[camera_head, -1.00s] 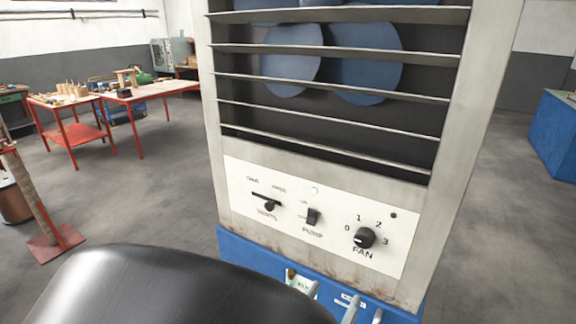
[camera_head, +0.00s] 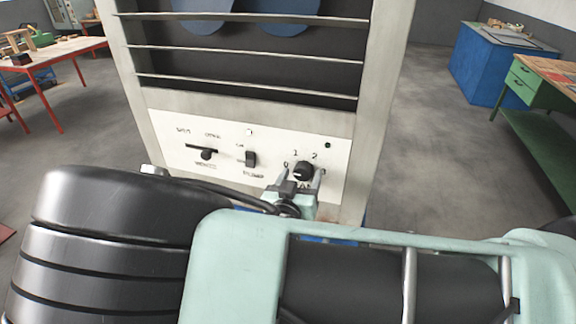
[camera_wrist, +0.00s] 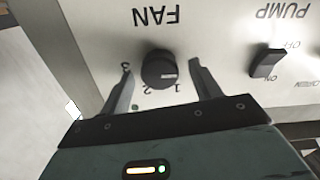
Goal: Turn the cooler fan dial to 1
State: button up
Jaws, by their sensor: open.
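The black fan dial (camera_head: 303,170) is on the white control panel at the base of the cooler (camera_head: 384,100). In the wrist view the panel is upside down, and the dial (camera_wrist: 158,68) has FAN above it and 1, 2 and 3 around it. The dial's white mark points right, to the side beyond 1; the 0 is hidden there, apparently behind a finger. My gripper (camera_wrist: 162,70) is open, one finger on each side of the dial, with gaps visible. In the head view my gripper (camera_head: 301,182) is at the panel, partly covering the dial.
The pump switch (camera_head: 250,158) and a slider knob (camera_head: 206,154) are left of the dial on the panel. A red table (camera_head: 60,50) stands at left; a blue cabinet (camera_head: 490,60) and green bench (camera_head: 550,85) at right. Floor right of the cooler is clear.

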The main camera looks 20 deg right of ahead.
jog(key=shift+w+d, duration=0.1)
jog(key=c, duration=1)
